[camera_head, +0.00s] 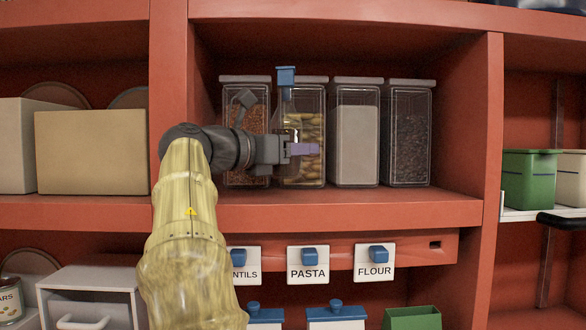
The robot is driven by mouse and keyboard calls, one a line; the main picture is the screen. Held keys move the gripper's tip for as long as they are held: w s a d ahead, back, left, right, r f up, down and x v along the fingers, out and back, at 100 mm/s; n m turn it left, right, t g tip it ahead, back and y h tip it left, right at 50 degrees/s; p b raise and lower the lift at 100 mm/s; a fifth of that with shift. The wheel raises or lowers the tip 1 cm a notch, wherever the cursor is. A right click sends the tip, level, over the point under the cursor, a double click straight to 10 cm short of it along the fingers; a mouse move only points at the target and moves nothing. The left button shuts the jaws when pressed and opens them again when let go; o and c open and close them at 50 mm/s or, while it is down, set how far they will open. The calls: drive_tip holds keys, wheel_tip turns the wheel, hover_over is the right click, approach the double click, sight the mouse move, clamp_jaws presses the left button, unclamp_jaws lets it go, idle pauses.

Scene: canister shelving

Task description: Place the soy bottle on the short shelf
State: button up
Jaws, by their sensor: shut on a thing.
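My gripper (303,149) reaches in from the left, in front of the clear canisters on the middle shelf. It is shut on a slim, blue-topped thing (286,76) that stands upright at the fingers. Its body is hard to make out against the canister behind, and I cannot tell for sure that it is the soy bottle. A purple part shows at the fingertips. No other bottle is plain to see. The red middle shelf (380,205) is in front of me. A white, narrow shelf (520,214) is at the right; I cannot tell which one is the short shelf.
Several lidded canisters stand in a row: one with red-brown grains (258,108), one with pasta (306,122), one with white powder (354,140) and a dark one (405,135). Beige boxes (92,150) fill the left bay. Green (528,180) and beige bins are right. Labels hang below.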

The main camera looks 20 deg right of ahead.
sight(295, 168)
wheel_tip(295, 168, down, 3)
drive_tip(key=shift+w+r+b, duration=0.1)
drive_tip(key=shift+r+b, duration=0.05)
drive_tip(key=shift+b, duration=0.2)
drive_tip(key=shift+w+d+f+p, duration=0.15)
drive_tip(key=shift+w+f+p, duration=0.15)
drive_tip(key=shift+f+p, duration=0.1)
drive_tip(key=shift+w+f, duration=0.1)
drive_tip(key=shift+f, duration=0.1)
drive_tip(key=o, duration=1.1)
drive_tip(key=shift+o, duration=0.8)
drive_tip(key=shift+s+r, duration=0.1)
drive_tip(key=shift+s, duration=0.1)
drive_tip(key=shift+d, duration=0.1)
